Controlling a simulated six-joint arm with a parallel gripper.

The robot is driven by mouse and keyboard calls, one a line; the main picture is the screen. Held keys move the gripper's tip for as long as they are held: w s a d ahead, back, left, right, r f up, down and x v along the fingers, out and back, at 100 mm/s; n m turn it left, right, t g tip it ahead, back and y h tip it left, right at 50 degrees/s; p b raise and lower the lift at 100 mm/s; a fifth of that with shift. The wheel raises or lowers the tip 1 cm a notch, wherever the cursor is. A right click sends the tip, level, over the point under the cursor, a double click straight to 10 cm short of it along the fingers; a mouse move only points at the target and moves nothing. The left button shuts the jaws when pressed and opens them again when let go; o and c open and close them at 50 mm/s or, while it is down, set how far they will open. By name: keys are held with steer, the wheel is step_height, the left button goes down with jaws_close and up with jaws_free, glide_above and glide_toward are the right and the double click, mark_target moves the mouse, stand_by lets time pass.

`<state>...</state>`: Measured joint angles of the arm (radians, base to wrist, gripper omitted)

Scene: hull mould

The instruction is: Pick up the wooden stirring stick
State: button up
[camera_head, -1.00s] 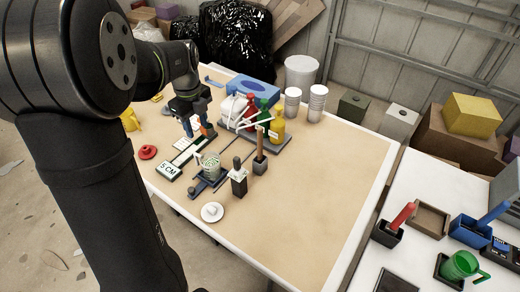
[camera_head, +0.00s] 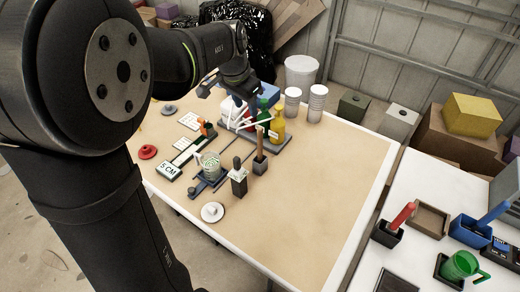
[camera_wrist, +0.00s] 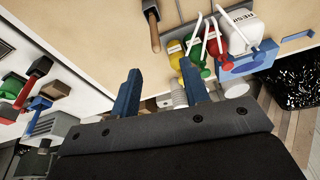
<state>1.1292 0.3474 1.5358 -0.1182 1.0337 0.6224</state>
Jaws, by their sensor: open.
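A wooden stick (camera_head: 261,142), which looks like the stirring stick, stands upright in a small black holder (camera_head: 260,166) near the middle of the table. In the wrist view the stick (camera_wrist: 154,32) shows at the top, just beyond the fingertips. My gripper (camera_head: 234,88) is open and empty. It is above the back of the table, behind and left of the stick, over the bottles. In the wrist view the two blue fingers (camera_wrist: 160,66) stand apart with nothing between them.
A tray with a white resin jug (camera_wrist: 238,30), red, green and yellow bottles (camera_head: 277,130) and white pump spouts lies close behind the stick. A dark-handled tool (camera_head: 238,178) stands in front. Stacked cups (camera_head: 317,103) stand at the back. The table's right side is clear.

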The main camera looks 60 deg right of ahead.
mark_target(258, 129)
steer(key=shift+n, duration=0.8)
steer(key=x, duration=0.7)
steer(key=s+d+x, duration=0.1)
steer(key=x, duration=0.3)
steer(key=shift+d+f, duration=0.1)
steer(key=shift+f, duration=0.1)
steer(key=shift+s+x, duration=0.2)
steer(key=shift+x, duration=2.5)
steer(key=shift+d+r, duration=0.1)
steer(key=shift+d, duration=0.05)
jaws_close()
